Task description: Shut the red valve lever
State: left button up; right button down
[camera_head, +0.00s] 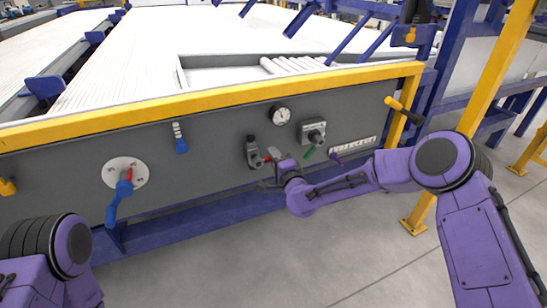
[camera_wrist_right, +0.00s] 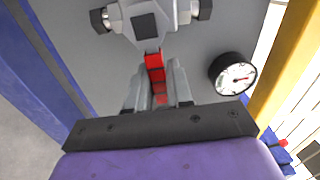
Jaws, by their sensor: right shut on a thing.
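The valve (camera_head: 252,152) has a grey body and is mounted on the dark grey panel. Its red lever (camera_head: 267,159) points to the right and slightly down in the head view. My right gripper (camera_head: 271,171) is at the valve. In the right wrist view the red lever (camera_wrist_right: 154,62) runs from the valve body (camera_wrist_right: 148,22) down between the two fingers of my gripper (camera_wrist_right: 158,77), which are shut on it. The lever's far end is partly hidden between the fingers. Only part of my left arm shows at the lower left; its gripper is out of view.
A round gauge (camera_head: 281,115) sits above right of the valve. A control box (camera_head: 313,132) and a green handle (camera_head: 309,153) are to its right. A blue lever (camera_head: 118,196) hangs on the panel's left. A yellow handle (camera_head: 402,109) sticks out at right. Floor in front is clear.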

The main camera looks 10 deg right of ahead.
jog(key=shift+f+m, duration=0.25)
jog(key=shift+m, duration=0.25)
jog(key=c, duration=1.1)
grip_release()
jog(key=shift+s, duration=0.1)
jog(key=s+d+p, duration=0.1)
jog(key=s+d, duration=0.1)
jog(key=s, duration=0.8)
jog(key=shift+p, duration=0.3)
jog(key=shift+s, duration=0.1)
